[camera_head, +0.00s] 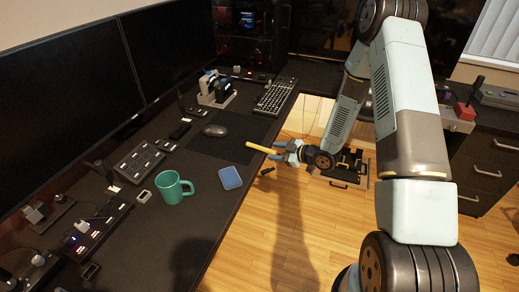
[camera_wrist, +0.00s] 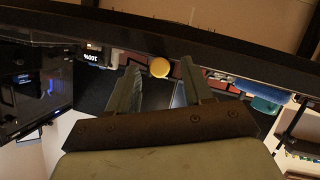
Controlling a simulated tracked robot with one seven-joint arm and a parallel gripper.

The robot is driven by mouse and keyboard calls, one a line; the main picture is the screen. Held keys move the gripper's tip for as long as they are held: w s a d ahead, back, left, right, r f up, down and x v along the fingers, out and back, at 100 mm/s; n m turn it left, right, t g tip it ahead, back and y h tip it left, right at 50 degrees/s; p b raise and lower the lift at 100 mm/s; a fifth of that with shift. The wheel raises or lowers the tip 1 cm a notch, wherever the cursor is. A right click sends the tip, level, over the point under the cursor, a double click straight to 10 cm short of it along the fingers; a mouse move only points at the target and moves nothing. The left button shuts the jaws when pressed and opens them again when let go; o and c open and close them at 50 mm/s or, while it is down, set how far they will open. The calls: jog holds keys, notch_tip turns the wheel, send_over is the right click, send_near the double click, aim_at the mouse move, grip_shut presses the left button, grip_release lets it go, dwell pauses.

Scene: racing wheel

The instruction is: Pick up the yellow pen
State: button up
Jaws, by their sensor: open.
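The yellow pen (camera_head: 262,149) shows in the head view as a thin stick at the tip of my gripper (camera_head: 279,152), near the desk's front edge. In the wrist view the pen (camera_wrist: 159,67) is a round yellow end between the two fingers of my gripper (camera_wrist: 160,72). The fingers are apart, with visible gaps on both sides of the pen. Part of the pen is hidden by the gripper in the head view, and I cannot tell what supports it.
The dark desk (camera_head: 215,215) holds a teal mug (camera_head: 173,187), a blue pad (camera_head: 230,178), a mouse (camera_head: 214,130) and a keyboard (camera_head: 275,97). Monitors (camera_head: 60,95) stand at the left. Drawers (camera_head: 495,160) stand at the right.

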jog(key=shift+w+a+f, duration=0.25)
jog(key=shift+w+a, duration=0.05)
jog(key=shift+a, duration=0.15)
grip_shut()
jog(key=shift+r, duration=0.1)
